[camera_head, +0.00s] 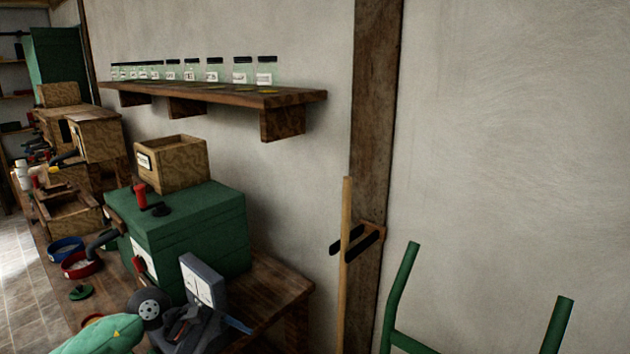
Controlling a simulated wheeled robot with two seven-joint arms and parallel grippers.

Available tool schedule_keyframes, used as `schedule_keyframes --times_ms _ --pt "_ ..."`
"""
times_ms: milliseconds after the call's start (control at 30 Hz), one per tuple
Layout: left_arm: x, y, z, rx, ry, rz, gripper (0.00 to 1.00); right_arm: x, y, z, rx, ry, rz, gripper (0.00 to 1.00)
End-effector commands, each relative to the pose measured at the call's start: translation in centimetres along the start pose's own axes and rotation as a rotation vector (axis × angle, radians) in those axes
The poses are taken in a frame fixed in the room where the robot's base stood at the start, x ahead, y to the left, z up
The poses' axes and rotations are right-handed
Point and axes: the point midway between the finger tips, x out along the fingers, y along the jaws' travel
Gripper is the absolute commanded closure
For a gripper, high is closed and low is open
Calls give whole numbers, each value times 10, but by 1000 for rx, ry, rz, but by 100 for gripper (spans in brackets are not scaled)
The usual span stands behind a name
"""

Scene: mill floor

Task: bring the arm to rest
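My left arm comes in at the bottom left, with a green shell and a grey round joint. My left gripper (190,322) is a dark shape beyond that joint, low over the front of the wooden bench (270,290). A grey upright block with a pale label (203,282) stands right behind it. I cannot tell whether the gripper touches the block or how its fingers stand. My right gripper is not in view.
A green chest (195,235) on the bench carries an open wooden box (170,163). Red and blue bowls (80,265) sit at left. A shelf of jars (215,92) hangs above. A wooden pole (345,270) and green tubular handles (402,285) stand right of the bench.

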Motion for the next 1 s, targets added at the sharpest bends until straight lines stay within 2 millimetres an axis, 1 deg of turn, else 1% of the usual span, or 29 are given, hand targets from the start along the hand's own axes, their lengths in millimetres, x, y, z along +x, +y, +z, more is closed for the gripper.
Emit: schedule_keyframes --times_ms 33,100,167,200,267,367,433,500,567,600,667,700,767,800,867,900,967,1000 --pt "16 5 11 -90 -93 71 18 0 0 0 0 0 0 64" --pt "30 16 24 -229 -218 172 18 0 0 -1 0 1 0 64" --pt "38 26 32 -354 -324 254 18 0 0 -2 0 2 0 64" --pt "41 32 35 -443 -393 307 18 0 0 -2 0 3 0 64" --pt "45 41 38 -580 -498 383 18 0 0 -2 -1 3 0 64" --pt "47 53 32 -821 -669 504 18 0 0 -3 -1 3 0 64" --pt "47 58 21 -999 -786 585 18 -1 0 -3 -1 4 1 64" --pt "47 60 6 -1182 -903 664 18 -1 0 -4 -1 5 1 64" --pt "48 57 -12 -1342 -999 729 18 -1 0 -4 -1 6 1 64" --pt "48 53 -24 -1451 -1062 773 18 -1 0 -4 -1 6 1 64" --pt "51 44 -46 -1616 -1154 839 18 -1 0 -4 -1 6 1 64" --pt "55 36 -62 -1727 -1214 883 18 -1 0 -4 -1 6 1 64" --pt "61 19 -85 -1896 -1300 951 18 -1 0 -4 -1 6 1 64" --pt "67 6 -101 -2009 -1357 997 18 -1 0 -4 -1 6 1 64" --pt "78 -18 -124 -2180 -1436 1069 18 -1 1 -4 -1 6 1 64" --pt "86 -37 -138 -2293 -1488 1119 18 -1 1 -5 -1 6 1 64" --pt "99 -66 -157 -2454 -1554 1195 18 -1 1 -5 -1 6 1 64" --pt "109 -86 -168 2372 1479 -1156 18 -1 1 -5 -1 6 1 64"
